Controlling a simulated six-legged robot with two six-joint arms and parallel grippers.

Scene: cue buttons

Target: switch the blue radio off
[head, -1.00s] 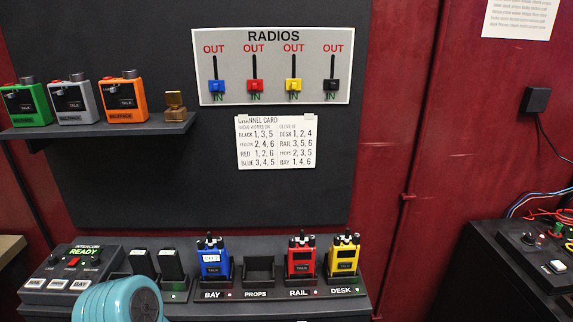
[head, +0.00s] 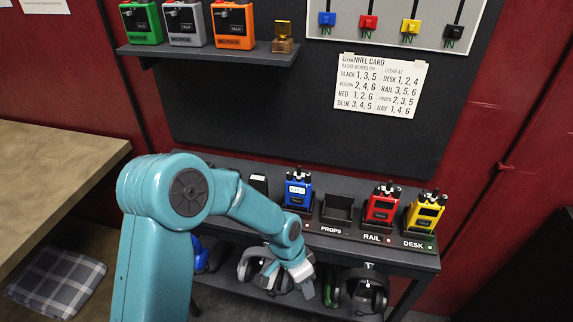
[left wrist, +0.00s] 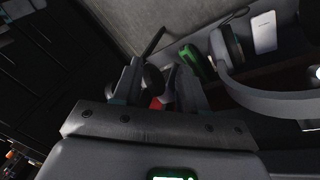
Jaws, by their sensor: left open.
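The blue radio (head: 298,190) stands upright in a cradle on the dark counter, with a small lit display on its front. The BAY label seen under it earlier is now hidden by my arm. My left gripper (head: 305,284) is below the counter's front edge, beside the lower shelf, lower than the radio and apart from it. In the left wrist view its two fingers (left wrist: 160,85) are apart. A dark rounded thing and a bit of red show between or behind them; I cannot tell whether they touch. My right gripper is not in view.
Red (head: 381,203) and yellow (head: 424,212) radios stand right of an empty PROPS cradle (head: 338,208). Headsets (head: 362,290) lie on the lower shelf; one shows in the wrist view (left wrist: 262,98). A channel card (head: 380,86) hangs above. A wooden table (head: 55,165) is at left.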

